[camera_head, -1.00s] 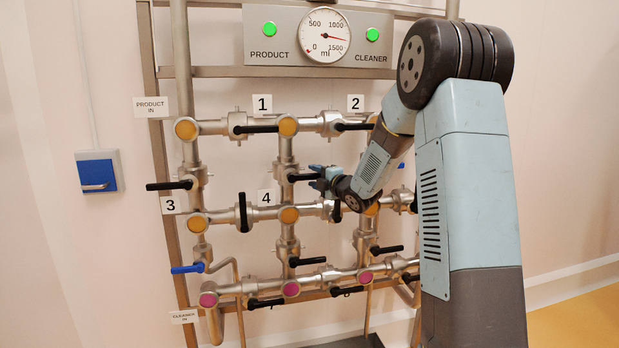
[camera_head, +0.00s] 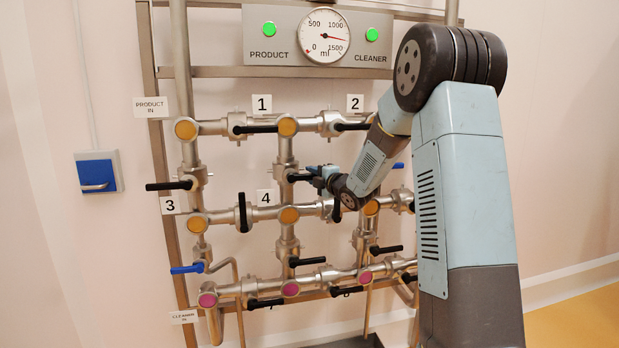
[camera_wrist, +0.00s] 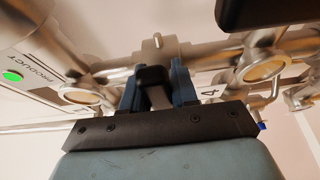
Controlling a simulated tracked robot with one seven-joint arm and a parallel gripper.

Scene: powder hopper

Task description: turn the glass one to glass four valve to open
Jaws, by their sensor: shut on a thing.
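The valve between glass one (camera_head: 288,126) and glass four (camera_head: 289,215) sits on the vertical pipe joining them. Its black handle (camera_head: 298,178) points sideways to the right, across that pipe. My gripper (camera_head: 316,176) reaches in from the right and is shut on the handle's outer end. In the wrist view, the blue fingers of my gripper (camera_wrist: 156,88) stand on both sides of the black handle (camera_wrist: 153,78). Glass one (camera_wrist: 80,95) is left of them there and glass four (camera_wrist: 263,69) is right.
A gauge panel (camera_head: 318,36) with two green lights is above. My arm covers the rack's right side.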

